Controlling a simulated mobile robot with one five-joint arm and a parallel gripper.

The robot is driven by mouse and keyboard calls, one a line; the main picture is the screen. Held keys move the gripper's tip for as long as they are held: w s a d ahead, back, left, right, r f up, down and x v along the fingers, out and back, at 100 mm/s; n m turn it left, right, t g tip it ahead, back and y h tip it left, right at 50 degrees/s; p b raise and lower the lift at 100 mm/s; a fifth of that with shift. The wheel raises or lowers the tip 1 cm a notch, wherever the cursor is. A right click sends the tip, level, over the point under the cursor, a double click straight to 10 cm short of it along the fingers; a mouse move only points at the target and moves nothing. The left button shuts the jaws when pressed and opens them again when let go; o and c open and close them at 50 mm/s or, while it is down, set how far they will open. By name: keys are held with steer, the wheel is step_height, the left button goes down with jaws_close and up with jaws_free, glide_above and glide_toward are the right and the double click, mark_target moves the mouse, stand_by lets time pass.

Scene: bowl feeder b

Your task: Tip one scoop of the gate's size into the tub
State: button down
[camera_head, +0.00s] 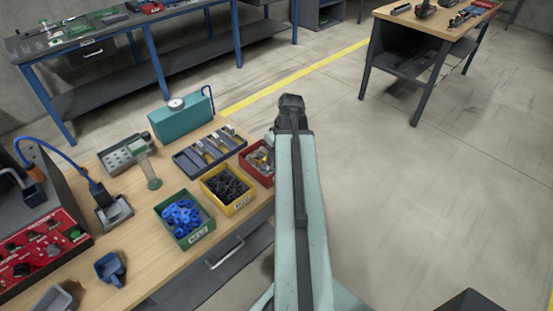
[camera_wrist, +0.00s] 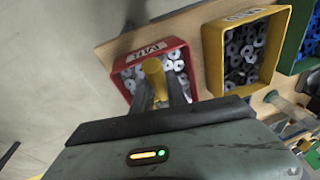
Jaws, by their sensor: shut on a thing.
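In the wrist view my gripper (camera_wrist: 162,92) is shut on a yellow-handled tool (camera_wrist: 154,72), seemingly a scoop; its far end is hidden. It shows in front of the red bin (camera_wrist: 117,78), which holds pale nuts; I cannot tell the height between them. In the head view my arm reaches out past the bench edge, and my gripper (camera_head: 291,103) shows dark at its end. A blue cup-like container (camera_head: 110,268) and a grey open container (camera_head: 58,300) are on the bench at lower left. I cannot tell which is the tub, or which thing is the gate.
The red bin (camera_head: 268,180), yellow bin (camera_head: 245,207) with dark nuts and green bin (camera_head: 205,238) with blue parts line the bench edge. Behind stand a grey tray (camera_head: 182,168) of yellow-handled tools and a teal dial box (camera_head: 180,127).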

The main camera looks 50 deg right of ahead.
steer(key=p+v, duration=0.3)
steer(key=w+a+p+v, duration=0.1)
steer(key=p+v, duration=0.2)
steer(key=v, duration=0.1)
steer(key=p+v, duration=0.3)
steer(key=p, duration=0.1)
steer(key=shift+w+a+r, duration=0.2)
steer(key=shift+a+r, duration=0.1)
steer(key=shift+r, duration=0.15)
steer(key=shift+s+f, duration=0.1)
